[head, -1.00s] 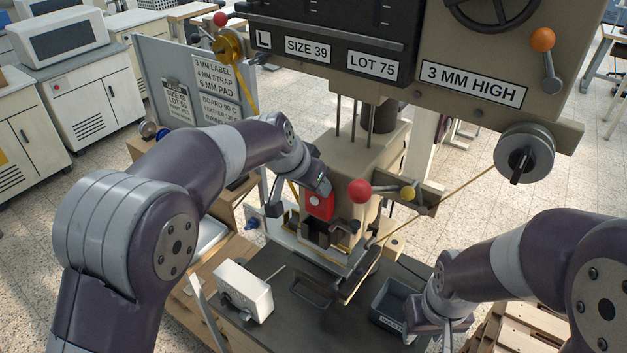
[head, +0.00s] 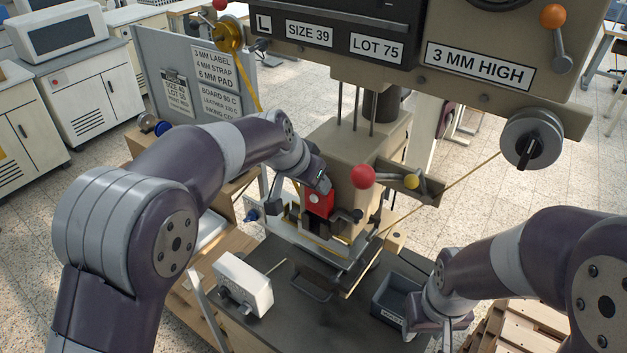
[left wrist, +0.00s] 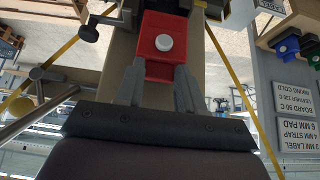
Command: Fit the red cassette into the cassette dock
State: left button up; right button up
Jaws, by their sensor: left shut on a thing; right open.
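The red cassette (head: 319,203) has a white round knob on its face and stands about upright at the front of the press. My left gripper (head: 317,184) is shut on it from above. In the left wrist view the cassette (left wrist: 161,45) sits between the two grey fingers. The cassette dock (head: 317,226), with dark brackets, is directly below and around the cassette's lower end. I cannot tell whether the cassette's bottom is seated or just above. My right gripper (head: 432,326) is open and empty at the lower right, partly hidden by its own wrist.
A red ball lever (head: 362,176) stands close right of the cassette. A grey bin (head: 391,298) is beside my right gripper. A white box device (head: 244,283) stands on the dark bench (head: 290,325) at the left. The bench's front middle is clear.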

aim_at(313, 201)
dwell(1.2)
pick_arm(q)
jog(key=shift+f+b, duration=0.15)
jog(key=shift+b, duration=0.3)
jog(key=shift+f, duration=0.35)
jog(key=shift+f+b, duration=2.3)
jog(key=o, duration=1)
jog(key=b+v, duration=0.3)
jog(key=v, duration=0.9)
jog(key=shift+s+r, duration=0.2)
jog(key=shift+r, duration=0.1)
jog(key=shift+a, duration=0.1)
